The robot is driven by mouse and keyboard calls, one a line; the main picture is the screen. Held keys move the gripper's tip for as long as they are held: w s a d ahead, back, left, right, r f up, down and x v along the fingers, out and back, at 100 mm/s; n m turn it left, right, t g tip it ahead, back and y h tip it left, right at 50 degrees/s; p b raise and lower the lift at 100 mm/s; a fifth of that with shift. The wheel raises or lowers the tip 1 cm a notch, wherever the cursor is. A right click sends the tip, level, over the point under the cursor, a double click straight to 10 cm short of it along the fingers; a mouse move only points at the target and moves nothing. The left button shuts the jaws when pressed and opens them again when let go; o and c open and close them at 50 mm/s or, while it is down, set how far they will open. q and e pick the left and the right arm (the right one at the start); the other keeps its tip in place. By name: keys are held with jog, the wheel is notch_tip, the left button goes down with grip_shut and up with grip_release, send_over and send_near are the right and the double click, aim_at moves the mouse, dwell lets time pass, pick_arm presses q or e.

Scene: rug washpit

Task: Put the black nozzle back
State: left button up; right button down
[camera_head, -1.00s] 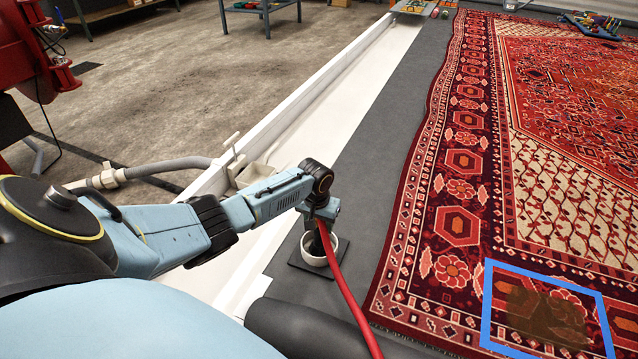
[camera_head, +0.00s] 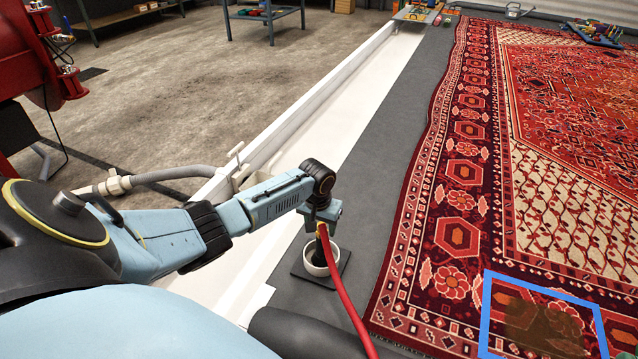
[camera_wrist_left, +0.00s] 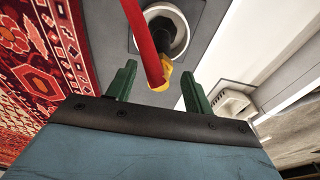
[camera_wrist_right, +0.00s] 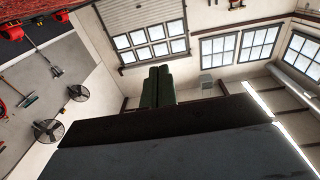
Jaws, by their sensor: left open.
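The black nozzle (camera_head: 321,254) stands in a white cup (camera_head: 315,269) on a dark square base beside the rug. In the left wrist view the nozzle (camera_wrist_left: 163,28) points down into the cup (camera_wrist_left: 182,34), and a yellow fitting (camera_wrist_left: 166,77) joins it to the red hose (camera_wrist_left: 140,40). My left gripper (camera_head: 324,228) is above the cup, at the nozzle's hose end. Its green fingers (camera_wrist_left: 159,72) are open, one on each side of the hose and fitting, with gaps. My right gripper (camera_wrist_right: 158,70) has its fingers together, away from the nozzle; nothing shows between them.
A patterned red rug (camera_head: 460,170) with a blue frame (camera_head: 486,312) around a brown stain lies to the right. A white channel (camera_head: 340,120) with a raised edge and a grey pipe (camera_head: 175,174) runs to the left. The grey strip beyond the cup is clear.

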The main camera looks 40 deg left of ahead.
pick_arm(q)
jog(key=r+p, duration=0.2)
jog(key=r, duration=0.1)
jog(key=shift+s+r, duration=0.2)
jog(key=s+d+r+m+t+h+p, duration=0.1)
jog(key=s+d+m, duration=0.1)
jog(key=s+d, duration=0.45)
jog(key=s+d+m+t+p, duration=0.1)
jog(key=s+d+m, duration=0.25)
jog(key=d, duration=0.65)
jog(key=s+d+r+t, duration=0.3)
jog(key=s+d+r, duration=0.1)
jog(key=s+r, duration=0.7)
jog(key=shift+s+d, duration=0.4)
jog(key=shift+s, duration=0.35)
pick_arm(e)
jog(key=s+d+f+g+h, duration=0.2)
jog(key=s+f+g, duration=0.2)
jog(key=f, duration=0.3)
jog(key=s+d+f+g+h, duration=0.1)
jog(key=s+d+f+g, duration=0.2)
jog(key=s+f+g, duration=0.2)
jog(key=shift+d+f+m+g+h, duration=0.3)
jog(key=shift+f+m+g+h, duration=0.1)
jog(key=shift+f+g, duration=0.65)
jog(key=shift+s+r, duration=0.1)
